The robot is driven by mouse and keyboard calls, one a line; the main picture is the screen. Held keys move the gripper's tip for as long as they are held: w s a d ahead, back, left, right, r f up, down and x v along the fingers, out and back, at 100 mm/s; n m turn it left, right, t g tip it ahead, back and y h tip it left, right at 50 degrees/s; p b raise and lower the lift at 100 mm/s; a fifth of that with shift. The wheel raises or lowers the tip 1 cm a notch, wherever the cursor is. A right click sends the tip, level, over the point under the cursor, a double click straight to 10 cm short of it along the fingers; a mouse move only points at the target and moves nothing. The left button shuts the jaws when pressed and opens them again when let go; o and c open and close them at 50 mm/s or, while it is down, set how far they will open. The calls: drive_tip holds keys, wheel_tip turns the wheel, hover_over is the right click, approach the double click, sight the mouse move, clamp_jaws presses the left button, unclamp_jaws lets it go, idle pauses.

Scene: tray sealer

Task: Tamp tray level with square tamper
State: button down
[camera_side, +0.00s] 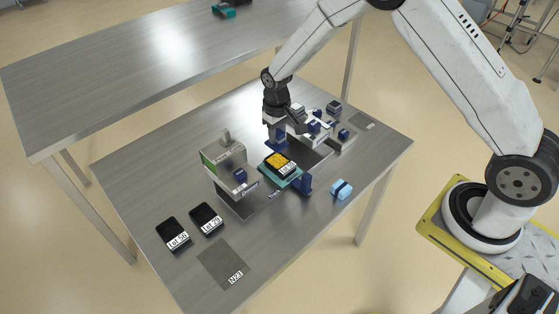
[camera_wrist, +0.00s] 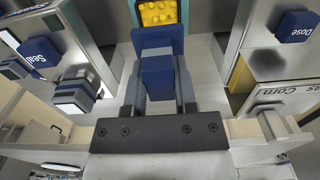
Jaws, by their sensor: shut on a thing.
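The tray (camera_side: 281,163) is black with a white label and yellow filling, and sits in a teal holder (camera_side: 268,176) at mid-table. The yellow filling also shows at the top of the wrist view (camera_wrist: 158,12). My gripper (camera_side: 277,138) is just behind the tray in the side view. It is shut on the square tamper (camera_wrist: 158,78), a dark blue block handle with a wider flat blue plate (camera_wrist: 158,38). The tamper's plate partly hides the tray in the wrist view. I cannot tell whether the tamper touches the tray.
A grey machine (camera_side: 224,160) stands left of the tray; another (camera_side: 315,130) stands behind right. Blue buttons read Seal (camera_wrist: 40,55) and Dose (camera_wrist: 295,27). A blue upright (camera_side: 306,182) and light-blue block (camera_side: 341,189) stand right. Two black trays (camera_side: 173,233) lie front left.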

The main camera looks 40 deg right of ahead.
sight(277, 146)
drive_tip(key=shift+f, duration=2.4)
drive_tip(key=shift+f, duration=0.65)
idle(0.5)
drive_tip(key=shift+r, duration=4.55)
drive_tip(key=shift+d, duration=0.1)
